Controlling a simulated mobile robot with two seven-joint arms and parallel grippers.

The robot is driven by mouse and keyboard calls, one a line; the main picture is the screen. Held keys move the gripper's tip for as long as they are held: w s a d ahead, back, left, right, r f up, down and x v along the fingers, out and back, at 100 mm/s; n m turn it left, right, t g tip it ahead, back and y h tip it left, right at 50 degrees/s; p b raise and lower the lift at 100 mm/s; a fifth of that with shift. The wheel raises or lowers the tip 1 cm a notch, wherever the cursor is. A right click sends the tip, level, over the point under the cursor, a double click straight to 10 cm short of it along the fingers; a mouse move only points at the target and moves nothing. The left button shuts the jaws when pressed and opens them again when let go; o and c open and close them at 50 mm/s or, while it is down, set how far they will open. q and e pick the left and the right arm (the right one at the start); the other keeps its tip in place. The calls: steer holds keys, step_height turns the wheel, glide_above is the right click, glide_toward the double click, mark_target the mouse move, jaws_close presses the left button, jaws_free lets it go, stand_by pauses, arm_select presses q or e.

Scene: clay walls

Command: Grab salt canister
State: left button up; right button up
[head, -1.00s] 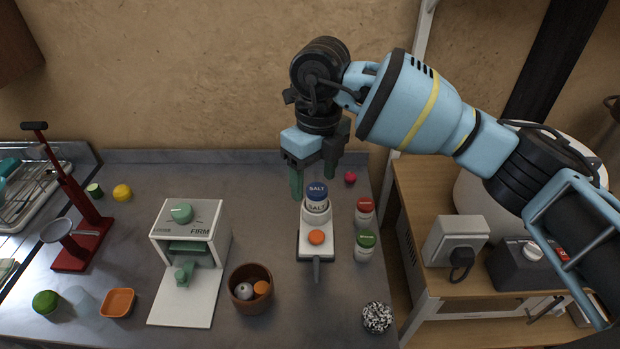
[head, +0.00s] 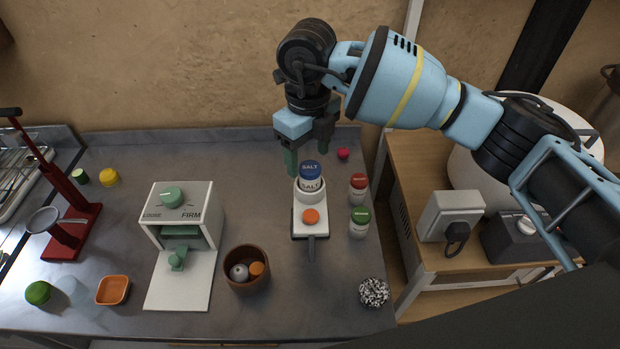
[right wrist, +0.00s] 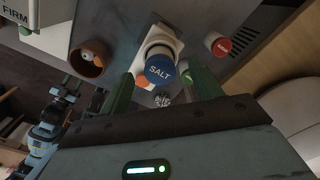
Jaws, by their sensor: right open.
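The salt canister (head: 311,170) has a blue lid and a white body marked SALT.
A red-lidded jar (head: 358,187) and a green-lidded jar (head: 359,222) stand close on the right. A brown bowl (head: 233,283) and a white press (head: 160,287) are to the left. A speckled ball (head: 374,292) lies near the front right.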

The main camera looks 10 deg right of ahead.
mark_target(310, 167)
steer(key=f, duration=0.4)
steer(key=shift+s+f, duration=0.1)
steer(key=shift+s, duration=0.15)
steer(key=c, duration=1.1)
steer(key=shift+r, duration=0.5)
steer(key=r, duration=0.2)
steer(key=shift+s+r, duration=0.25)
steer(key=shift+r, duration=0.1)
steer(key=s+a, duration=0.2)
steer(key=s, duration=0.5)
steer(key=s+a+r, duration=0.1)
steer(key=s+a, duration=0.2)
steer(key=s, duration=0.4)
steer(key=shift+s+a+r, duration=0.15)
steer(key=shift+s+r, duration=0.05)
steer(key=shift+s, duration=0.1)
